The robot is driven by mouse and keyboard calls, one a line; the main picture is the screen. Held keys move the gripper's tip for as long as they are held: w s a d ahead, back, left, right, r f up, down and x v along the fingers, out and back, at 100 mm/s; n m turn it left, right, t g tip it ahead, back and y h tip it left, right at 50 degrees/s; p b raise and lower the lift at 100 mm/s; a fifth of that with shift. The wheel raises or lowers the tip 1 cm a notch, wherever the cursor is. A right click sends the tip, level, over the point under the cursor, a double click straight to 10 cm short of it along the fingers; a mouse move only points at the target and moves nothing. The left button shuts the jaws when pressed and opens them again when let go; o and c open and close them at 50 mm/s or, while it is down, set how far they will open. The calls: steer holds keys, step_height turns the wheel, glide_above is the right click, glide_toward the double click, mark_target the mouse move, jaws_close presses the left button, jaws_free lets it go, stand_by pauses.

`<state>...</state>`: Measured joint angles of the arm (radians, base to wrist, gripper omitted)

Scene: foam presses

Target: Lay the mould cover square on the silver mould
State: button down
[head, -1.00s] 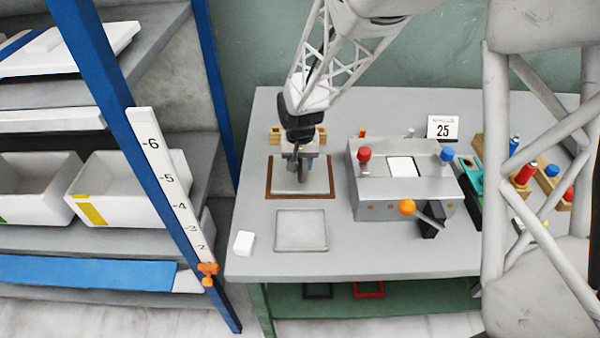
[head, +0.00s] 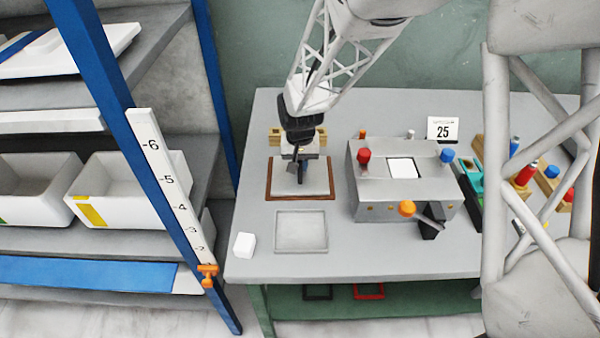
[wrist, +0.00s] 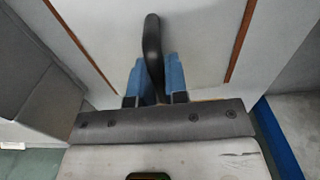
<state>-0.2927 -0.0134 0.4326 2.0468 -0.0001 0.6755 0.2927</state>
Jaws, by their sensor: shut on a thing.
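A flat pale grey plate (head: 318,183) with a dark upright handle, the mould cover as it appears, sits within a brown frame (head: 300,198) on the table. The dark handle (wrist: 152,50) shows in the wrist view between two blue fingers, with pale plate and brown edges on both sides. My gripper (head: 301,178) is shut on this handle from above. I cannot tell whether the plate rests on the brown frame or is just above it. The silver mould (head: 301,212), a shallow grey rimmed square, lies nearer the front with its top uncovered.
A grey press (head: 365,197) with red and blue knobs and an orange ball lever (head: 407,208) stands to the right. A white block (head: 244,245) sits at front left. A wooden block (head: 274,136) stands behind the frame. A blue shelf post (head: 150,160) is at left.

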mark_target(300, 161)
steer(key=shift+r, duration=5.05)
steer(key=shift+w, duration=0.1)
steer(key=w+d+r, duration=0.3)
steer(key=w+d, duration=0.5)
steer(key=w, duration=0.5)
steer(key=w+d+r, duration=0.4)
steer(key=w+d, duration=0.5)
steer(key=w, duration=0.5)
steer(key=shift+d, duration=0.3)
